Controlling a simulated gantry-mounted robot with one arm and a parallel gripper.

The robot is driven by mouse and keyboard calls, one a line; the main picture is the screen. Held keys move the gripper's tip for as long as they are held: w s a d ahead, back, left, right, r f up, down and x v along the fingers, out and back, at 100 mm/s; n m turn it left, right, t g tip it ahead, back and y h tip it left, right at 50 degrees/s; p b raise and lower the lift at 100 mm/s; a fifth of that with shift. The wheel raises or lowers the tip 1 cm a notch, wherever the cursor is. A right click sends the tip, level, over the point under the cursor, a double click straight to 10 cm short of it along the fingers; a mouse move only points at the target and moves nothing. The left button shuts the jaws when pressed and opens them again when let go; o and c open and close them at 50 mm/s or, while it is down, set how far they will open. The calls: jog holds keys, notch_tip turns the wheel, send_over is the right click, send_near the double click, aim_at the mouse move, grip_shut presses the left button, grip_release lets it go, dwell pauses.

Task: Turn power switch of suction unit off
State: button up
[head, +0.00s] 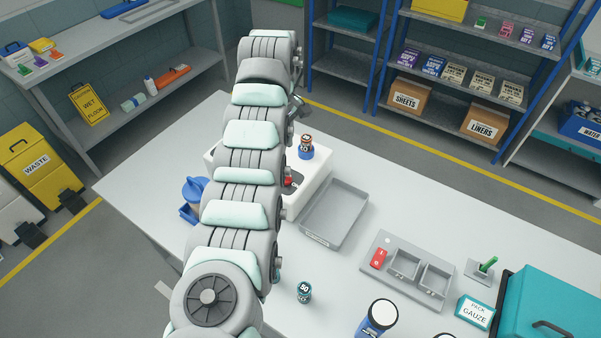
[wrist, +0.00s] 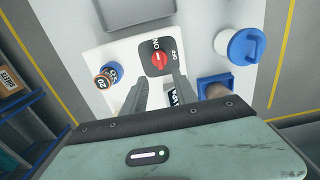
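The suction unit is a white box, seen in the head view (head: 316,186) and in the wrist view (wrist: 118,50). Its power switch is a red round knob (wrist: 158,58) on a dark plate marked ON and OFF. In the wrist view, a pale mark on the knob points toward the ON side, though it is small. In the head view, only part of the red knob (head: 288,181) shows beside my arm. My gripper (wrist: 160,68) is open, its two fingers apart at the near edge of the switch plate. Contact with the knob cannot be made out.
A small labelled jar with a blue base (wrist: 109,72) stands on the unit. A blue-lidded canister (wrist: 240,46) and a blue square holder (wrist: 214,86) are beside it. A grey tray (head: 335,214) lies nearby.

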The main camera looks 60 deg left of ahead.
aim_at(285, 173)
notch_tip(285, 173, down, 11)
jog(key=shift+w+f+p, duration=0.1)
jog(key=shift+p, duration=0.45)
jog(key=shift+c, duration=0.2)
grip_shut()
dwell(0.4)
